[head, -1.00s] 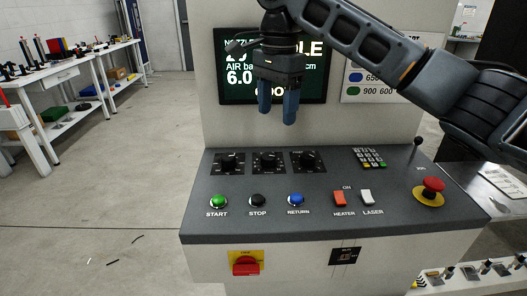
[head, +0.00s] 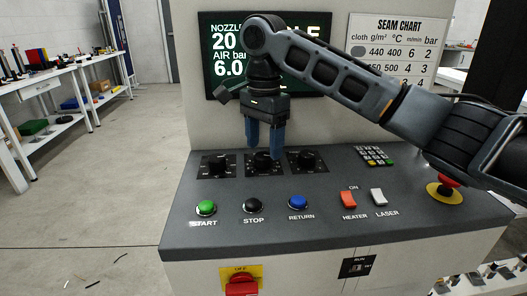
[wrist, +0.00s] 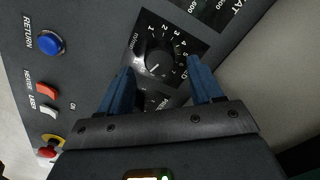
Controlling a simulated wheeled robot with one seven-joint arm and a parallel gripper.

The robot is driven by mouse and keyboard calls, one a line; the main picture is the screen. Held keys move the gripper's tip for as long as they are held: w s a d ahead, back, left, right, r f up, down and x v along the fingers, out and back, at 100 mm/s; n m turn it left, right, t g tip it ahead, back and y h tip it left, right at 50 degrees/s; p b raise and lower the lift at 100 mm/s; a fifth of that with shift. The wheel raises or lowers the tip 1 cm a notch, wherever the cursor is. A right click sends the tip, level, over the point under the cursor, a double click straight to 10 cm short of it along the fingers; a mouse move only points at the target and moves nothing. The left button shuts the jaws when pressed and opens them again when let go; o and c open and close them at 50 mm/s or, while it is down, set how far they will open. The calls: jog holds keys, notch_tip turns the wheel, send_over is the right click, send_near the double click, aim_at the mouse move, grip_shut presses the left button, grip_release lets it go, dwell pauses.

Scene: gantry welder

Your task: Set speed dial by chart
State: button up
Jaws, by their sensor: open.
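The speed dial (head: 262,162) is the middle one of three black dials on the sloping console. In the wrist view, this dial (wrist: 155,58) has a round black knob with a white mark towards its lower left, a scale of numbers and "m/min". My gripper (head: 264,147) is open and points down just above it. In the wrist view its blue fingers (wrist: 160,66) stand apart on either side of the knob's lower part; contact cannot be told. The seam chart (head: 397,50) on the back panel shows rows "440 400 6 2" and "500 4 3"; my arm hides its lower left.
The left dial (head: 217,164) and right dial (head: 305,159) sit close beside. Start (head: 206,207), stop (head: 253,205) and return (head: 298,202) buttons and two rocker switches line the front. A red emergency button (head: 447,183) is partly behind my arm. A screen (head: 228,60) stands behind.

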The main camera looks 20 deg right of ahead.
jog(key=shift+f, duration=1.15)
jog(key=c, duration=1.1)
